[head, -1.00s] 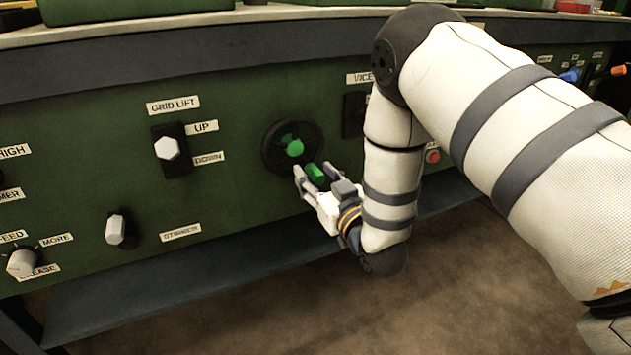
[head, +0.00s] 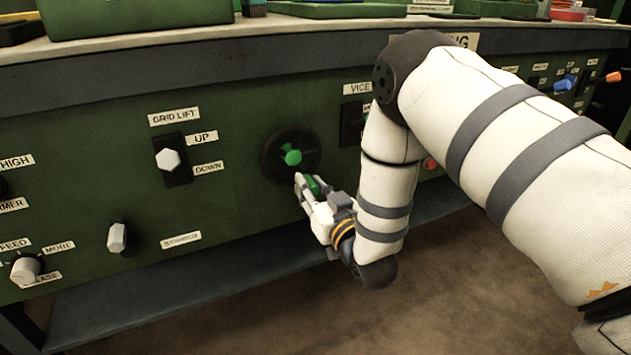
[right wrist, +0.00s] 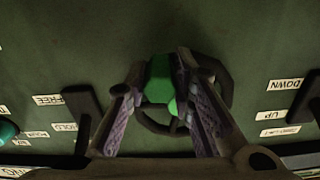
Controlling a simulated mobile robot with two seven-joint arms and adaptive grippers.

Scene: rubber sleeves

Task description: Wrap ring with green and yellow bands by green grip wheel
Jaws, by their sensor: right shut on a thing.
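A dark wheel (head: 270,157) with a green hub (head: 293,157) is mounted on the front of the green panel. Its green grip (head: 315,186) sticks out at the lower right of the wheel. My right gripper (head: 308,184) is shut on this grip, coming from the lower right. In the right wrist view, the green grip (right wrist: 158,82) sits between my two fingers, with the wheel's dark rim (right wrist: 222,72) behind. I see no ring with green and yellow bands in these views. My left gripper is not in view.
A white hexagonal knob (head: 168,159) by the grid lift labels and another pale knob (head: 117,238) lie left of the wheel. A grey ledge (head: 190,290) runs below the panel. Blue and orange knobs (head: 612,77) are at far right. The floor in front is bare.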

